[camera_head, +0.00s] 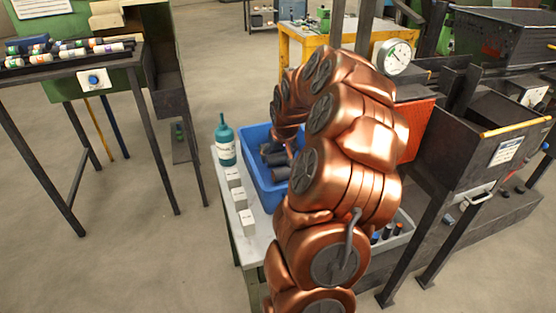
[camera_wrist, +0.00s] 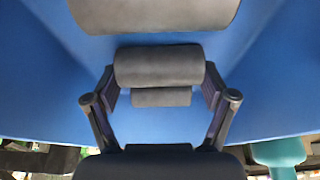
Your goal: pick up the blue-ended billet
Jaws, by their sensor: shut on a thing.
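In the wrist view my gripper (camera_wrist: 160,80) is shut on a dark grey billet (camera_wrist: 160,63), with one finger at each side of it. The billet's end faces are hidden by the fingers, so I cannot tell their colour. The blue bin (camera_wrist: 270,90) fills the view around it. In the head view the blue bin (camera_head: 256,170) holds several dark billets (camera_head: 272,157), partly hidden by my arm; my gripper is mostly hidden there. Billets with a blue end (camera_head: 387,231) and an orange end stand in a grey container right of my arm.
Left of the blue bin, a teal bottle (camera_head: 225,140) and white blocks (camera_head: 240,200) stand on the table (camera_head: 225,185). A dark rack table (camera_head: 70,62) with several colour-ended billets is at left. Dark machinery (camera_head: 490,130) stands close at right. Open floor lies at lower left.

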